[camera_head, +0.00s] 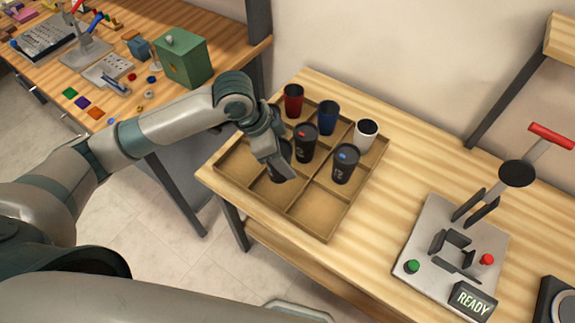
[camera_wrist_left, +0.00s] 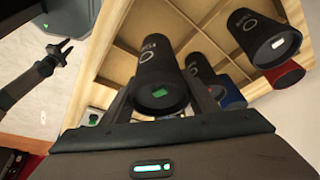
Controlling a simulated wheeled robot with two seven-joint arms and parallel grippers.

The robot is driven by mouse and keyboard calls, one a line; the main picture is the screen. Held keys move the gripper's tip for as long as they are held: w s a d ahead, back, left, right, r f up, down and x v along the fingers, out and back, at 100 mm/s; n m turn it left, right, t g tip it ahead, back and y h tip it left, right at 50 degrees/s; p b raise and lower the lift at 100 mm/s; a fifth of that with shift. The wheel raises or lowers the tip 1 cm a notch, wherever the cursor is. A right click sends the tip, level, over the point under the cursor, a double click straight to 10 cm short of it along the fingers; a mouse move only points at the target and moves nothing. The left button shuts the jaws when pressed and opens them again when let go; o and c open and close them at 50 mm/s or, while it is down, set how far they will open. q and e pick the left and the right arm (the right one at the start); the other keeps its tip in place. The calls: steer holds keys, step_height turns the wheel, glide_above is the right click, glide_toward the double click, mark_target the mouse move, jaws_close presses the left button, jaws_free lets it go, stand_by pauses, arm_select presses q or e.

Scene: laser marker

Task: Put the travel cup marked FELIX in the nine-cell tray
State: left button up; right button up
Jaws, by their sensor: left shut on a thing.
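A black travel cup (camera_wrist_left: 158,72) with a green mark on its lid is between the fingers of my left gripper. Pale lettering runs along its side, but I cannot read it surely. In the head view my left gripper (camera_head: 279,157) is shut on this cup over the left part of the nine-cell tray (camera_head: 322,222). The arm hides much of the cup there, and I cannot tell whether it touches the tray floor.
The tray also holds a red cup (camera_head: 293,100), a blue cup (camera_head: 328,118), a white cup (camera_head: 366,135), a red-marked black cup (camera_head: 305,142) and a blue-marked black cup (camera_head: 345,165). The front cells are empty. The laser marker (camera_head: 422,243) stands to the right, its display reading READY.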

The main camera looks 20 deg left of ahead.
arm_select(q)
steer(key=shift+f, duration=1.1)
steer(key=shift+f, duration=0.5)
steer(key=shift+f+p, duration=0.5)
steer(key=shift+f, duration=0.9)
steer(key=o, duration=0.7)
steer(key=shift+f, duration=0.1)
